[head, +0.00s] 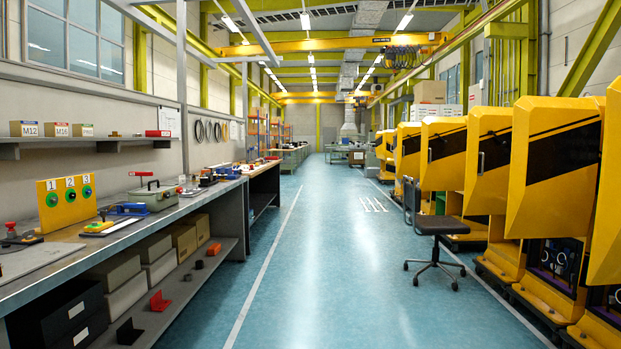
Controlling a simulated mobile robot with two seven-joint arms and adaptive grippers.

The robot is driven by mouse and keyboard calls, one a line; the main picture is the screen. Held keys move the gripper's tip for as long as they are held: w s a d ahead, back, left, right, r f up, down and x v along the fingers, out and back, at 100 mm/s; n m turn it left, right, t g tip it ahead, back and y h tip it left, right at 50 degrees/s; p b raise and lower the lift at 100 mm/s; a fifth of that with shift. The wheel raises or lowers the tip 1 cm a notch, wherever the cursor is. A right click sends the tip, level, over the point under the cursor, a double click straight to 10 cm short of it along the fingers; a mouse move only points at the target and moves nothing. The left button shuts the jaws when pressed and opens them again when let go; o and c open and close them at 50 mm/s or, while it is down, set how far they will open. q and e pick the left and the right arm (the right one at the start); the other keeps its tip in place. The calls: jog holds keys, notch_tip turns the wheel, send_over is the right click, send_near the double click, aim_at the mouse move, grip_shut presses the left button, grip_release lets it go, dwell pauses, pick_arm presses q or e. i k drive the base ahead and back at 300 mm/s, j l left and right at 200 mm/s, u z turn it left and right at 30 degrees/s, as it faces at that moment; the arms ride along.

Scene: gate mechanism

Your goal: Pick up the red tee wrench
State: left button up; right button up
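A short red bar (142,174) shows above the left end of a grey-green box with a dark handle (153,195) on the left workbench. It looks like the handle of a tee wrench, but it is too small to be sure, and its lower part cannot be made out. Neither of my grippers is in view, so nothing shows of what they hold.
The long workbench (135,228) runs along the left wall, with a yellow panel of numbered buttons (66,203) on it. A black chair (438,228) stands right of the aisle, before yellow machines (552,155). The blue floor (330,270) between is clear.

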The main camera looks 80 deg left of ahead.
aim_at(131, 173)
jog(key=u, duration=3.55)
jog(key=i+l+z, duration=0.35)
jog(key=i, duration=0.15)
jog(key=i+l+z, duration=0.2)
jog(key=i+z, duration=0.2)
jog(key=i+l+z, duration=0.1)
jog(key=i+z, duration=0.2)
jog(key=i, duration=1.45)
jog(key=i+u, duration=0.35)
jog(key=i+l+u, duration=0.3)
jog(key=i, duration=0.15)
jog(key=i+l+u, duration=0.35)
jog(key=i+j, duration=0.05)
jog(key=j, duration=0.05)
